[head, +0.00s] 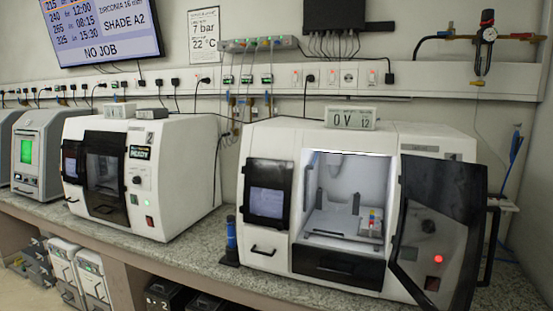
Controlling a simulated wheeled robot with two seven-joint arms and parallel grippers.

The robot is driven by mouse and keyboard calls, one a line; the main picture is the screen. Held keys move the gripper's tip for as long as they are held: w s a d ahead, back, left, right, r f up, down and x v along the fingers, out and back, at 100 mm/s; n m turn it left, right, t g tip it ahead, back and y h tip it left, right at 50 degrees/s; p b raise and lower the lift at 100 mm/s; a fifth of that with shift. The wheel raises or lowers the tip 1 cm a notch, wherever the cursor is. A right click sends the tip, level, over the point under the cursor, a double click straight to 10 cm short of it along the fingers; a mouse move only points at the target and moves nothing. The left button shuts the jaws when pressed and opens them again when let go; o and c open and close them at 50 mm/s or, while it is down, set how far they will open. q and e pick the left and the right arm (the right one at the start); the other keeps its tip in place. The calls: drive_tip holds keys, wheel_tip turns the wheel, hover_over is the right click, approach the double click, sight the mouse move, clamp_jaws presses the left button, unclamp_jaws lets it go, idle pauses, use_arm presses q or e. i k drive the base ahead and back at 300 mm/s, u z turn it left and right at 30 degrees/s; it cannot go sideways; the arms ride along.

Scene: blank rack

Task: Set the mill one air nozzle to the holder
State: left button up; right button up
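The nearest white mill (270,140) stands on the right of the bench with its dark door (440,225) swung open to the right. Its lit chamber (345,190) holds a small block with coloured spots (371,220) and grey upright parts. I cannot read a "one" on this mill. A blue-and-black upright piece (231,240) stands on a dark base at the mill's left front; I cannot tell if it is the nozzle. A slim blue-handled item (515,147) is at the right wall, with blue hose below it. Neither of my grippers is in view.
A second white mill (180,170) with its door shut and a grey machine (38,155) stand to the left. The open door covers the bench's right front. Bins (90,275) sit below.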

sight(309, 167)
drive_tip(key=u, duration=0.1)
drive_tip(key=i, duration=0.85)
drive_tip(key=z, duration=0.55)
